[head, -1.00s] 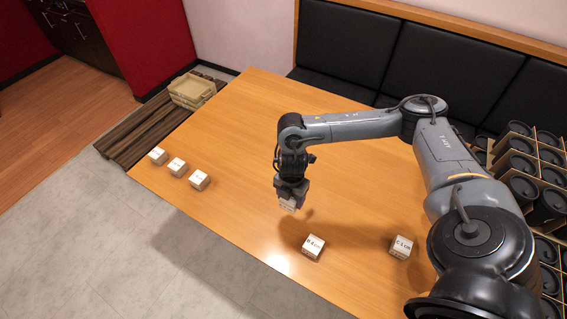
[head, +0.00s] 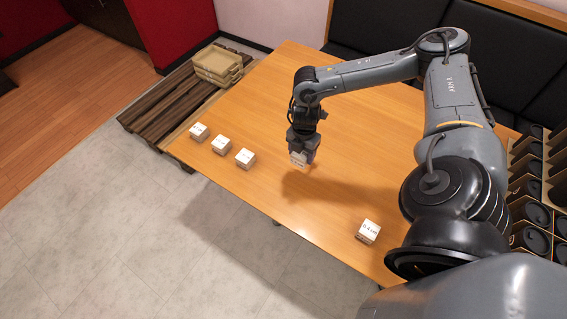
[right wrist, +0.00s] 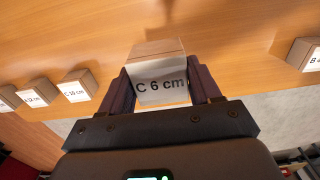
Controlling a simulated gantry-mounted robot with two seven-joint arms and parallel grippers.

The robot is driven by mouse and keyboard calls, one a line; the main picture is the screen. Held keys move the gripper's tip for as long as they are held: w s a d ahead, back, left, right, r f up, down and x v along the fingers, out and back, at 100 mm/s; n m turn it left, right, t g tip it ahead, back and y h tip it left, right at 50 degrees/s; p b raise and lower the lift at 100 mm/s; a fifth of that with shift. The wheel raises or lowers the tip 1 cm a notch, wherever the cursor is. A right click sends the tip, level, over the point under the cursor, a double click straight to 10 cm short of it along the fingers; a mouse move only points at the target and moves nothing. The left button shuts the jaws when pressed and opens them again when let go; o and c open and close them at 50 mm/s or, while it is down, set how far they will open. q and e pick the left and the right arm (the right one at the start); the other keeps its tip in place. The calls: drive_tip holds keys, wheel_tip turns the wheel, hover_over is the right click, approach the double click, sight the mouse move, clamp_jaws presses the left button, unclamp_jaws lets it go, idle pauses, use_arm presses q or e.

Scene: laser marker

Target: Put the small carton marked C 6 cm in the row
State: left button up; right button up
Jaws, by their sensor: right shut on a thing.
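My right gripper (head: 301,160) is shut on the small white-and-tan carton marked C 6 cm (right wrist: 161,86), with one finger on each side of it. In the head view the carton (head: 298,159) hangs from the gripper, apparently above the table, right of the row. The row on the left of the table has three cartons: one at the far end (head: 199,131), a middle one (head: 221,145) and a near one (head: 245,158). In the right wrist view the nearest row carton reads C 10 cm (right wrist: 77,87) and the one beyond reads A 12 cm (right wrist: 37,95). My left gripper is not in view.
A carton whose label starts with B (head: 368,231) stands near the table's front edge. The wooden table (head: 350,120) is bare between the row and this carton. Stacked trays (head: 217,65) stand beyond the left end. A rack of dark containers (head: 535,205) is at the right.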

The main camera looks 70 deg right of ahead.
drive_tip(key=w+a+f, duration=0.1)
drive_tip(key=w+f, duration=0.1)
drive_tip(key=w, duration=0.1)
drive_tip(key=w+a+f, duration=0.2)
drive_tip(key=w, duration=0.1)
drive_tip(key=w+a+f+b, duration=0.1)
drive_tip(key=w+a+f, duration=0.1)
drive_tip(key=w, duration=0.1)
drive_tip(key=shift+s+f+b, duration=0.1)
drive_tip(key=shift+f+b, duration=0.45)
drive_tip(key=shift+f, duration=1.4)
drive_tip(key=shift+f, duration=0.2)
drive_tip(key=o, duration=1.1)
drive_tip(key=shift+r, duration=0.1)
